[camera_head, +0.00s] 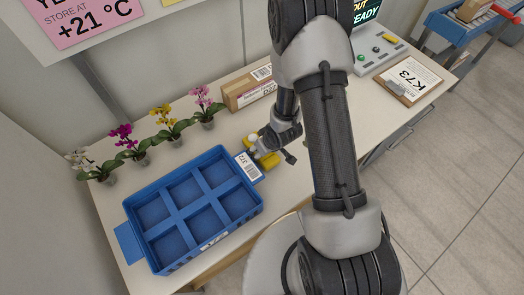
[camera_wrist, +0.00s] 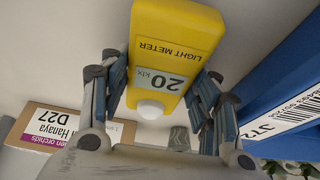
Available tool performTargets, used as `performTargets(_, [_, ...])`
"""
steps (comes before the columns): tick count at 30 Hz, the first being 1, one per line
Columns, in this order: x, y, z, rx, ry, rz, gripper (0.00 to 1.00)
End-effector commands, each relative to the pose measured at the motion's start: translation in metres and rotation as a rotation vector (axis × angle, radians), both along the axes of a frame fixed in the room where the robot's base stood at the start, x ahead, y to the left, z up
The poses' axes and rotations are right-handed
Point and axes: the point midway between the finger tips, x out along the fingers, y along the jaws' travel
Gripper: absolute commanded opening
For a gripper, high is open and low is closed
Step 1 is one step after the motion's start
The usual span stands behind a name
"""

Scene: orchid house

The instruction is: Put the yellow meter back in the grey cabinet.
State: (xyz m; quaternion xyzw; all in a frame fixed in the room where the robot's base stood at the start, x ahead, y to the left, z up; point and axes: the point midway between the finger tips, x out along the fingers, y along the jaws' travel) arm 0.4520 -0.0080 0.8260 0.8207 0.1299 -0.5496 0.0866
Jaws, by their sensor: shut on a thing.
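The yellow light meter (camera_head: 267,161) is low over the table beside the right end of the blue crate. In the wrist view the meter (camera_wrist: 176,30) shows a grey display reading 20 klx and a white dome. My gripper (camera_head: 275,148) is shut on it, with a blue-padded finger on each side in the wrist view (camera_wrist: 162,90). I cannot tell whether the meter touches the table. Grey fronts with handles (camera_head: 398,136) show under the table's right edge, partly behind my arm; I cannot tell for sure that they are the grey cabinet.
The blue crate (camera_head: 176,185) has empty compartments and a labelled right end. Several potted orchids (camera_head: 163,124) stand behind it. A cardboard box (camera_head: 240,88) is at the back. A console (camera_head: 378,52) and a K73 clipboard (camera_head: 409,81) lie at the right. Floor (camera_head: 440,185) is clear there.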

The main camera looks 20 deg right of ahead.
Motion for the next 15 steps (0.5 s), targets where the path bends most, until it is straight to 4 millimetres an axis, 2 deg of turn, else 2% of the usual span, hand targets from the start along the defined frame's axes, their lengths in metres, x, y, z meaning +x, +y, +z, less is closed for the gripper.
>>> performTargets(2, [0.0003, 0.0, -0.0084, 0.0, -0.001, 0.001, 0.24])
performTargets(12, [0.0007, 0.0, -0.0106, 0.0, -0.002, 0.001, 0.24])
performTargets(13, [0.0004, 0.0, -0.011, 0.0, -0.001, 0.001, 0.57])
performTargets(15, [0.0004, 0.0, -0.0099, 0.0, -0.001, 0.001, 0.62])
